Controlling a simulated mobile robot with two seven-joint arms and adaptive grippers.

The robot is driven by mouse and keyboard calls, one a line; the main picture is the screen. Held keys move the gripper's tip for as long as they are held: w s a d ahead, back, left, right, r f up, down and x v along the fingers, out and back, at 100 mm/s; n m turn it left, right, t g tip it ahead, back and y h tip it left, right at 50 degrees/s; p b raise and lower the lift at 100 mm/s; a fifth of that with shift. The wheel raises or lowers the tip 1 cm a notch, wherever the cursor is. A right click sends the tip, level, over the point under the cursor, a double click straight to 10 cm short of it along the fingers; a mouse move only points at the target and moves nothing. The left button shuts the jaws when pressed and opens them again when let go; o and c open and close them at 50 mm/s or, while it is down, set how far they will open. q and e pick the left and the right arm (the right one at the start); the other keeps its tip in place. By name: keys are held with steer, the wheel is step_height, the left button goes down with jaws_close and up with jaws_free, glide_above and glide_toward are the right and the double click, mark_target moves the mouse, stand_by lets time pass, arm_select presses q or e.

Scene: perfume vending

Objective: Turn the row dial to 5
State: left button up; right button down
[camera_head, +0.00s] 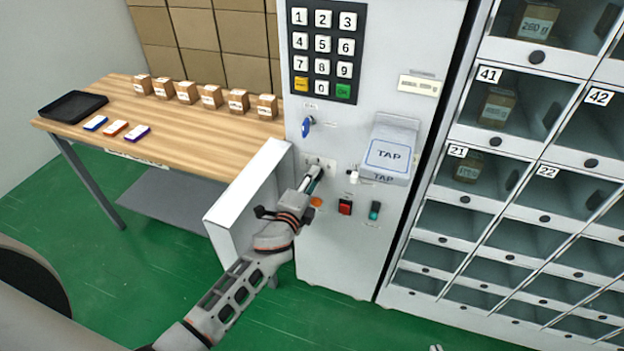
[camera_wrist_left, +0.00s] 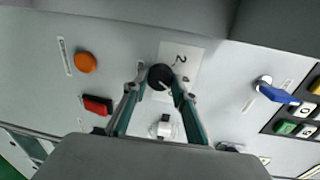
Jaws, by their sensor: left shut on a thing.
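The row dial (camera_wrist_left: 160,75) is a round black knob on a pale plate (camera_wrist_left: 184,57) in the left wrist view. A figure that looks like a 2 is printed on the plate beside it. My left gripper (camera_head: 313,178) reaches the white machine panel (camera_head: 345,235) in the head view and mostly hides the dial there. In the left wrist view its two teal fingers (camera_wrist_left: 159,86) are shut on the knob from both sides. I cannot clearly read the dial's setting.
Near the dial are an orange button (camera_wrist_left: 85,62), a red switch (camera_wrist_left: 97,105), a white knob (camera_wrist_left: 163,127) and a blue key-like handle (camera_wrist_left: 271,91). A TAP reader (camera_head: 389,150) juts out at right. A white side panel (camera_head: 247,190) stands left of my gripper.

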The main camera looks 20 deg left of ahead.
arm_select(q)
steer(key=shift+m+y, duration=0.3)
steer(key=shift+m, duration=1.4)
steer(key=o, duration=1.1)
steer(key=shift+s, duration=0.1)
steer(key=s, duration=0.5)
steer(key=s+r, duration=0.1)
steer(key=s, duration=0.1)
steer(key=shift+s, duration=0.15)
steer(key=shift+f, duration=0.1)
